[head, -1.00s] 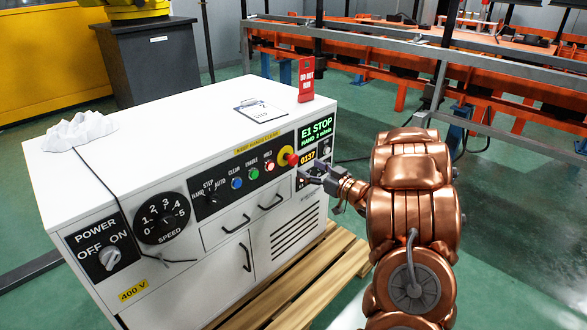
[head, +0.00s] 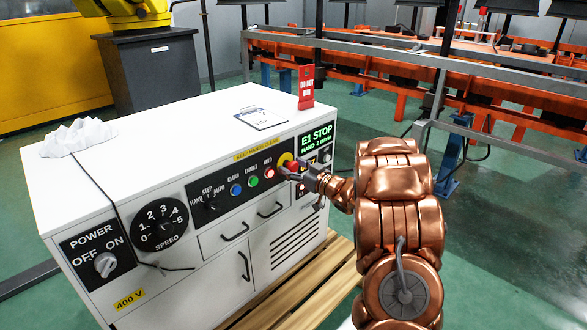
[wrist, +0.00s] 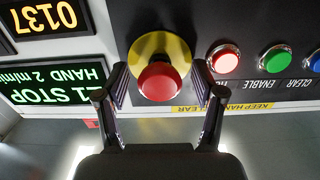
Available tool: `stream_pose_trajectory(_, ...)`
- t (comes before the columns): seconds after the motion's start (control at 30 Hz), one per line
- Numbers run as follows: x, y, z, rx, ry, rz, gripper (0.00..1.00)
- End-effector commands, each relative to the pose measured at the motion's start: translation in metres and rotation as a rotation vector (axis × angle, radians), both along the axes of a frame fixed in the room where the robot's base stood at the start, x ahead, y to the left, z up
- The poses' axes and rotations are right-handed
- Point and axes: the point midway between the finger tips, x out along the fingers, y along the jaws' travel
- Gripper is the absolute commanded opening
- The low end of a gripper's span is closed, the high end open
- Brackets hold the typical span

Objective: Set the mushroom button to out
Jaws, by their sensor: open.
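The red mushroom button (wrist: 160,82) sits on a yellow round plate (wrist: 178,47) on the cabinet's dark control panel. In the head view the mushroom button (head: 293,166) is partly hidden by my gripper (head: 298,173). In the wrist view my gripper (wrist: 160,92) is open, with one finger on each side of the red cap. There is a visible gap between each finger and the cap, and nothing is held. The green display (head: 317,135) beside the button reads "E1 STOP". I cannot tell whether the button is in or out.
Lit red (wrist: 223,59), green (wrist: 275,59) and blue buttons sit beside the mushroom button. A selector, a speed dial (head: 159,223) and a power switch (head: 105,264) are further left. A clipboard (head: 261,117) and red sign (head: 306,88) are on the cabinet top.

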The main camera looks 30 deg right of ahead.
Motion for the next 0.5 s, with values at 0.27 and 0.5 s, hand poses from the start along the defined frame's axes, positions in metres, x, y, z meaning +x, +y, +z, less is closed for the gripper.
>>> stream_pose_trajectory(0.27,-0.0003,-0.0004,-0.0002,0.000,0.000,0.000,0.45)
stream_pose_trajectory(0.5,-0.0004,-0.0004,-0.0003,0.000,0.000,-0.001,0.20)
